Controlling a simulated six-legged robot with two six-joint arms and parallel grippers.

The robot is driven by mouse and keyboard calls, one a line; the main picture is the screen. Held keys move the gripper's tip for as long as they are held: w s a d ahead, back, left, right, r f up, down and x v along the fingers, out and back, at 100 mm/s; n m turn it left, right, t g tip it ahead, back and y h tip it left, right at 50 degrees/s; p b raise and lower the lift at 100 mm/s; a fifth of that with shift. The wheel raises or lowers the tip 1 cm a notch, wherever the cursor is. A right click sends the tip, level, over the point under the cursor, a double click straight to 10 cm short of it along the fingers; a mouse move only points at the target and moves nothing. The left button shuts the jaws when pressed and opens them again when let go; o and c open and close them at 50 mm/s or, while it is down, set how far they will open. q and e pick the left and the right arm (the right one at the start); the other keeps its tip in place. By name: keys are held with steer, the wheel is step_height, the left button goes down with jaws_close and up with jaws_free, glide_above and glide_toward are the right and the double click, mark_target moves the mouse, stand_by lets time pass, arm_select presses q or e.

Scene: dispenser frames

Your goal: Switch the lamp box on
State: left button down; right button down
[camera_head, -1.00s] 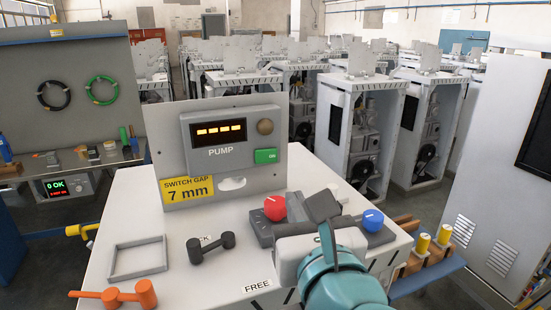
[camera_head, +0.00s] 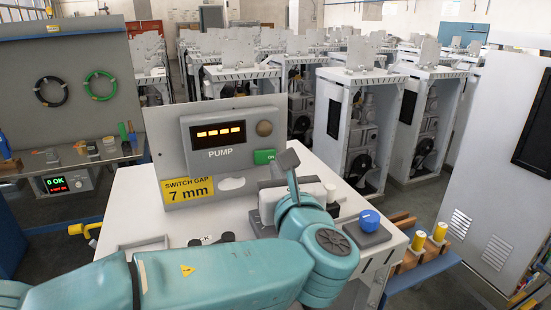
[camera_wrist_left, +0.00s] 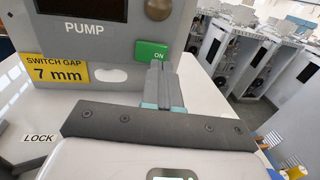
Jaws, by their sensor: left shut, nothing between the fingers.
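The grey box marked PUMP (camera_head: 232,140) is on an upright grey panel, with a lit orange display, a round dull brown lamp (camera_head: 264,128) and a green ON button (camera_head: 265,156). My left gripper (camera_head: 288,160) is shut and empty, its fingertips just right of the button in the head view. In the left wrist view the shut fingers (camera_wrist_left: 160,72) reach up to the lower right edge of the ON button (camera_wrist_left: 151,52) and overlap it slightly. I cannot tell whether they touch it. My right gripper is not in view.
A yellow SWITCH GAP 7 mm label (camera_head: 188,190) is on the panel, left of a pale slot. A blue knob (camera_head: 369,220) stands on the bench right of my arm. My left arm hides much of the bench front. Cabinets stand behind.

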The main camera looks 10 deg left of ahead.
mark_target(271, 155)
arm_select(q)
steer(key=shift+p+x, duration=0.3)
steer(key=shift+x, duration=1.2)
steer(key=shift+a, duration=0.1)
steer(key=shift+w+r+n+g+y+p, duration=0.35)
steer(key=shift+n+g+y+p, duration=0.2)
steer(key=shift+y+p, duration=0.35)
steer(key=shift+f+n, duration=0.15)
steer(key=shift+n, duration=0.1)
